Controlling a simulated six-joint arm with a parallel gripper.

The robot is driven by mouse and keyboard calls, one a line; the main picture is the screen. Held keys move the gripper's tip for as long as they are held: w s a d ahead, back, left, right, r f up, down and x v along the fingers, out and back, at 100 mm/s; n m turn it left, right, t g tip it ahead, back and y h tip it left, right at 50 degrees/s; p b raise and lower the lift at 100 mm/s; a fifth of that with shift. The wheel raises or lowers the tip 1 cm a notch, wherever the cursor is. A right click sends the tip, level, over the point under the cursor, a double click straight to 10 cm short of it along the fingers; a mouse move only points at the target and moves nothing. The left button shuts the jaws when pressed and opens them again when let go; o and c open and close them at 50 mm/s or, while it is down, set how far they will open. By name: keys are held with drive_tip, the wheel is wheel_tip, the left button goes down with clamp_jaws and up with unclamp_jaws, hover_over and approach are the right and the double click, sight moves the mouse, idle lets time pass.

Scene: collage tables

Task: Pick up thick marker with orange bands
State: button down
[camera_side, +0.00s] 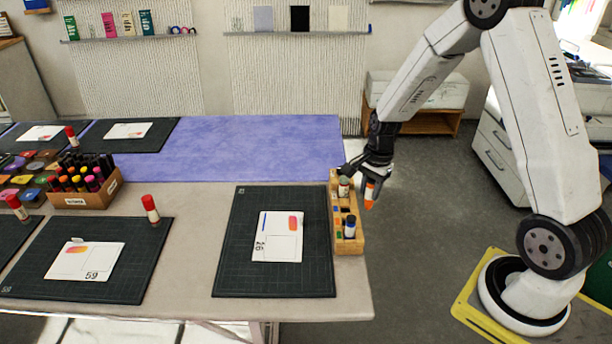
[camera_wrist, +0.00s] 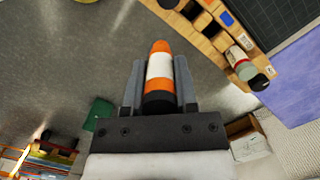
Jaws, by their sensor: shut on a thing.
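The thick marker with orange bands (camera_wrist: 159,68) is held between the two fingers of my gripper (camera_wrist: 159,88) in the wrist view. It has an orange tip end, a white middle, an orange band and a black end near the palm. In the side view my gripper (camera_side: 371,178) is at the table's right edge, beside the wooden rack. The marker (camera_side: 369,194) hangs below it, orange end down, over the floor side and apart from the rack. The gripper fingers cover part of the marker.
The wooden rack (camera_side: 348,246) stands on the table's right edge with other markers in it; it also shows in the wrist view (camera_wrist: 218,40). A dark cutting mat (camera_side: 232,262) with a white card lies left of it. A wooden marker box (camera_side: 88,200) stands far left.

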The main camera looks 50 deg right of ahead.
drive_tip(key=shift+s+a+r, duration=0.25)
drive_tip(key=shift+s+r, duration=0.15)
drive_tip(key=shift+s, duration=0.45)
drive_tip(key=shift+s+a+r, duration=0.2)
drive_tip(key=shift+s+r, duration=0.2)
drive_tip(key=shift+s, duration=0.45)
drive_tip(key=shift+s+a+r, duration=0.25)
drive_tip(key=shift+s+r, duration=0.15)
drive_tip(key=shift+s, duration=0.45)
drive_tip(key=w+f+n, duration=0.1)
drive_tip(key=w+n, duration=0.5)
drive_tip(key=w, duration=0.4)
drive_tip(key=shift+f+n+g, duration=0.15)
drive_tip(key=shift+n+g, duration=0.25)
drive_tip(key=shift+f, duration=0.15)
drive_tip(key=shift+f, duration=2.6)
drive_tip(key=shift+f, duration=2.4)
